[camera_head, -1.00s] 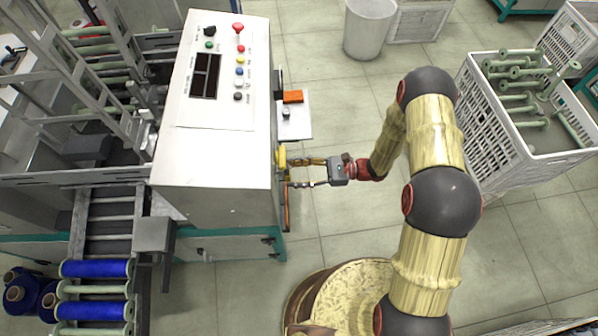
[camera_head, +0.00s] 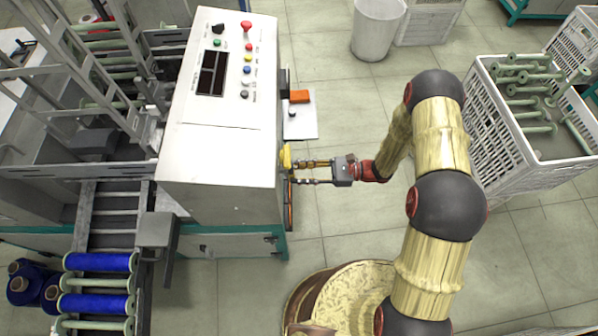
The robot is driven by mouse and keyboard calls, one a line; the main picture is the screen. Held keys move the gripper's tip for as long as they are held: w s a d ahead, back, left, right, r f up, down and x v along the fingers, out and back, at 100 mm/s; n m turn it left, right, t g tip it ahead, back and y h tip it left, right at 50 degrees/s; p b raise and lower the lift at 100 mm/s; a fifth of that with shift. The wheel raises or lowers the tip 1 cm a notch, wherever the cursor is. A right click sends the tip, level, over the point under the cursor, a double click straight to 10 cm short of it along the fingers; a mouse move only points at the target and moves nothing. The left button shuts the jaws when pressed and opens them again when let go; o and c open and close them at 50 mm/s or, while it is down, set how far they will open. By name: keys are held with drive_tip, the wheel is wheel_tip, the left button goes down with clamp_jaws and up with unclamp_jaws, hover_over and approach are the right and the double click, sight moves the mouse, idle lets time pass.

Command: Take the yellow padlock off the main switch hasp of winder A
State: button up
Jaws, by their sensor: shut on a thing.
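The yellow padlock (camera_head: 286,156) shows at the right side of the winder cabinet (camera_head: 215,165), below the level of its control panel. My gripper (camera_head: 295,172) reaches in from the right, with its fingertips at the padlock. It is shut on the padlock, with the two fingers still visibly apart. The hasp and the padlock's shackle are too small or hidden to make out, so I cannot tell whether the padlock is still on the hasp.
A small white shelf (camera_head: 301,127) with an orange item (camera_head: 299,96) juts from the cabinet just above my gripper. A white crate of green bobbins (camera_head: 490,150) stands right of my arm. A round tan-topped object (camera_head: 345,290) is below. Floor between is clear.

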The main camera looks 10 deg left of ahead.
drive_tip(key=shift+r+p, duration=0.3)
drive_tip(key=shift+r, duration=0.2)
drive_tip(key=shift+c, duration=0.3)
idle(0.4)
drive_tip(key=shift+d, duration=0.1)
drive_tip(key=shift+w+d, duration=0.25)
drive_tip(key=shift+d, duration=1.2)
drive_tip(key=shift+w+d, duration=0.2)
drive_tip(key=shift+d, duration=1.2)
